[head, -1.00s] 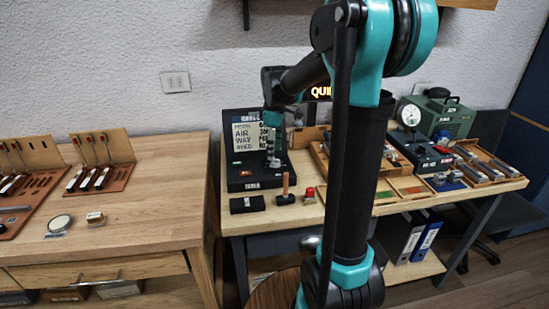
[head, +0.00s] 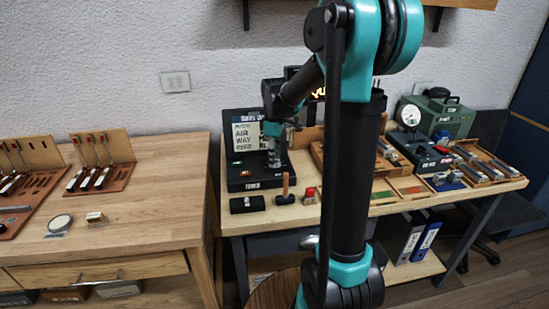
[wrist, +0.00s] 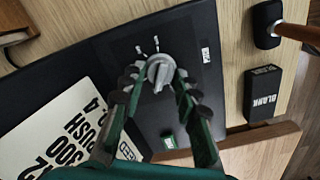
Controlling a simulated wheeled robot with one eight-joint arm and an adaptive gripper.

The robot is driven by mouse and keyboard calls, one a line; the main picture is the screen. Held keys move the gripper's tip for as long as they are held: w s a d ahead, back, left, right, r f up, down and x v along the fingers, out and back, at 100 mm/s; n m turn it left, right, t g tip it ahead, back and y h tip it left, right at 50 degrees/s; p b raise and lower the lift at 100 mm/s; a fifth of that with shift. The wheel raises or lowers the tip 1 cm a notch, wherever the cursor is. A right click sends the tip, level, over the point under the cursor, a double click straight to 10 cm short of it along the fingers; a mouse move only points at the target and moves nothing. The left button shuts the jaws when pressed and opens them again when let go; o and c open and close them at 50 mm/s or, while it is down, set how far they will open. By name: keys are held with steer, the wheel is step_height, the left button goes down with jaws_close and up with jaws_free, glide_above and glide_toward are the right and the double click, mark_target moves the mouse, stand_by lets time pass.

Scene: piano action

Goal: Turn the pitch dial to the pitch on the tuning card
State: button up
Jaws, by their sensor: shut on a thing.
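The pitch dial (wrist: 158,72) is a grey knob with a pointer ridge on a black panel, seen in the wrist view. White tick marks stand beside it. My gripper (wrist: 158,78) is shut on the dial, with one finger on each side. In the head view my gripper (head: 273,160) reaches down onto the black tuning unit (head: 242,182), and the dial is hidden there. The white tuning card (head: 246,136) stands upright at the back of the unit. It also shows partly in the wrist view (wrist: 45,135), rotated, its full text not readable.
Wooden trays (head: 395,190) and a green machine (head: 440,115) stand to the right. The left bench (head: 150,185) has clear wood.

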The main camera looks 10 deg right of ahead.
steer(key=shift+c, duration=0.5)
steer(key=shift+m, duration=0.4)
steer(key=m, duration=0.7)
steer(key=shift+w+d, duration=0.1)
steer(key=m, duration=0.4)
steer(key=shift+d+m, duration=0.1)
steer(key=shift+m, duration=1.8)
steer(key=o, duration=1.1)
